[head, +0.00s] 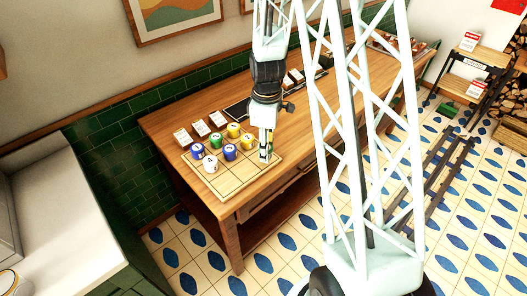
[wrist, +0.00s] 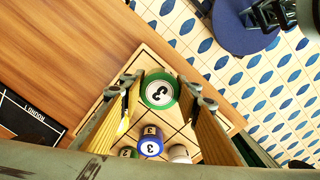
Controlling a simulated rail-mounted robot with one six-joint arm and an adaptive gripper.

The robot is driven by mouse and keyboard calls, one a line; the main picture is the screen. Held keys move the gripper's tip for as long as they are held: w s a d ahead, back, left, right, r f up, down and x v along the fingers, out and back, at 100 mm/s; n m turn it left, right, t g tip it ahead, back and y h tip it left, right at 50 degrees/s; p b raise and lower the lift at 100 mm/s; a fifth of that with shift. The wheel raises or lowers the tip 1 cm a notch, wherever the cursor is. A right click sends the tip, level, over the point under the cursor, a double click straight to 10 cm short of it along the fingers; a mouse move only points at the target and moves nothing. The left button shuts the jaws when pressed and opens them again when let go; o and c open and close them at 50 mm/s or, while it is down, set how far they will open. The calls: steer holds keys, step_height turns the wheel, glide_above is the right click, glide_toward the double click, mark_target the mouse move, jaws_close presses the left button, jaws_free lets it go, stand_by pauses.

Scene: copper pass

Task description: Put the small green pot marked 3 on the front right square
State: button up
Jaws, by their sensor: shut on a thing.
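In the wrist view the small green pot marked 3 (wrist: 158,92) sits between the two fingers of my gripper (wrist: 160,95), which are shut on it. Its white top with the number faces the camera. In the head view my gripper (head: 266,152) points down over the right corner of the square wooden board (head: 228,186); the pot is mostly hidden there by the fingers. Bare squares show along the board's front edge in the head view. I cannot tell whether the pot touches the board.
Several pots stand on the board, including a white pot (head: 210,164), a blue pot (head: 230,152) and a yellow pot (head: 247,141). A blue pot marked 3 (wrist: 150,143) is near the held pot. White cards (head: 200,128) stand behind. A dark panel lettered London (wrist: 28,118) lies beside the board.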

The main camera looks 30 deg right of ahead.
steer(key=shift+w+d+f, duration=0.1)
steer(key=shift+w+d, duration=0.05)
steer(key=shift+w, duration=0.4)
steer(key=shift+w+d, duration=0.1)
steer(key=shift+w, duration=0.45)
steer(key=shift+w, duration=0.3)
steer(key=shift+w+f, duration=0.1)
steer(key=shift+f, duration=1.7)
steer(key=shift+f, duration=0.15)
steer(key=o, duration=0.9)
steer(key=shift+r, duration=0.25)
